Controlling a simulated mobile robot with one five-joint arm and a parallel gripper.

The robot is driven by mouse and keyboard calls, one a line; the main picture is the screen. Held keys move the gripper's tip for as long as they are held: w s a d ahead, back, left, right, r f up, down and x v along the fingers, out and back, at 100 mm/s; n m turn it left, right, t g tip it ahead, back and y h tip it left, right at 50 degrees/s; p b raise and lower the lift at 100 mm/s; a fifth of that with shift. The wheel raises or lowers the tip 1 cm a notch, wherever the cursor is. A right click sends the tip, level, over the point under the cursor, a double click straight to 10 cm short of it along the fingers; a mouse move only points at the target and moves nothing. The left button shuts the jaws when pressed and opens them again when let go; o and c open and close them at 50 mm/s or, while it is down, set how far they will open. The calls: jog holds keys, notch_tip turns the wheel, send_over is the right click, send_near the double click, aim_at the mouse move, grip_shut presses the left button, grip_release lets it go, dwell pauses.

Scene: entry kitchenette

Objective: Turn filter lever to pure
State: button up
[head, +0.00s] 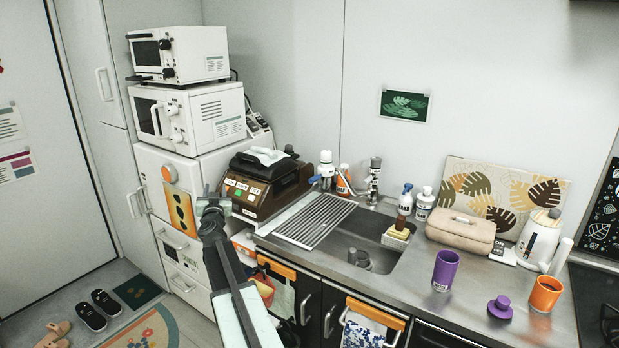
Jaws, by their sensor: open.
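A white water filter unit (326,165) stands at the back left of the sink, close to the chrome faucet (374,180). A small blue part (313,179) sticks out on its left side; it may be the lever. It is too small to read its setting or any marking. My gripper (212,198) is at the left of the filter, in front of the brown box with labels, well apart from the filter. Its jaws are open, and I see nothing held in them.
The brown labelled box (262,190) stands on the counter behind my gripper. A drying rack (315,220) covers the sink's left part. An orange-and-white bottle (344,180) stands between filter and faucet. Purple cup (445,270), orange cup (545,293) and kettle (538,237) stand at right.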

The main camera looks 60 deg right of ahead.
jog(key=s+d+m+g+h, duration=0.5)
jog(key=s+d+m+g, duration=0.3)
jog(key=s+d, duration=0.65)
jog(key=m+g, duration=0.2)
jog(key=g, duration=0.5)
send_near(314, 177)
jog(key=d, duration=0.2)
jog(key=shift+t, duration=0.4)
jog(key=d, duration=0.8)
jog(key=shift+s+f, duration=0.3)
jog(key=shift+f, duration=0.1)
jog(key=shift+c, duration=0.2)
grip_shut()
